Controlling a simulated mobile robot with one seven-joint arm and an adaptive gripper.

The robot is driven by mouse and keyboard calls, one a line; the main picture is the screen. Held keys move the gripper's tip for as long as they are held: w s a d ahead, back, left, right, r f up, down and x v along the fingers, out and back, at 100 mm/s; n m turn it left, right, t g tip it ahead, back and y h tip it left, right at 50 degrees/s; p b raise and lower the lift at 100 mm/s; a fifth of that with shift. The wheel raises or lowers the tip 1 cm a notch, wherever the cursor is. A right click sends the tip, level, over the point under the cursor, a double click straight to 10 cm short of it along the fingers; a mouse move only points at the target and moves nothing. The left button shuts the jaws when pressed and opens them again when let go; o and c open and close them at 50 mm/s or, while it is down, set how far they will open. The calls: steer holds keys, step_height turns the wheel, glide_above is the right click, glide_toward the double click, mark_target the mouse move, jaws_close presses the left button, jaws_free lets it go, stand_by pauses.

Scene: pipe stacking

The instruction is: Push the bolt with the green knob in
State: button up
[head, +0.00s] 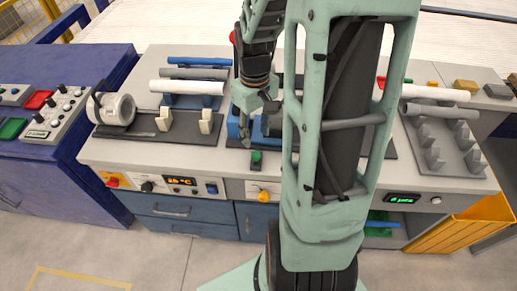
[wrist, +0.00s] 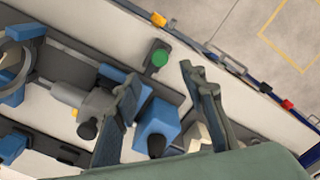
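The bolt's green knob (head: 256,156) sits on a dark housing at the front edge of the bench top, left of my arm's large link in the head view. In the wrist view the round green knob (wrist: 160,59) shows above the gap between my fingertips, on a grey plate. My gripper (wrist: 160,74) is open, with its two dark fingers spread apart and nothing between them at the tips. In the head view my gripper (head: 247,110) is above the bench behind the knob, partly hidden by my arm. I cannot tell the bolt's depth.
Blue clamp blocks (wrist: 158,126) and a grey machine part (wrist: 82,98) lie close to my fingers. A yellow knob (head: 263,195) is on the bench front below. White and blue pipes (head: 187,87) rest on a rack at left. A grey toothed holder (head: 440,140) stands at right.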

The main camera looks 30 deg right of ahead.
mark_target(256, 154)
step_height(256, 154, down, 9)
steer(key=shift+r, duration=0.2)
jaws_close()
stand_by(0.4)
steer(key=shift+w, duration=0.1)
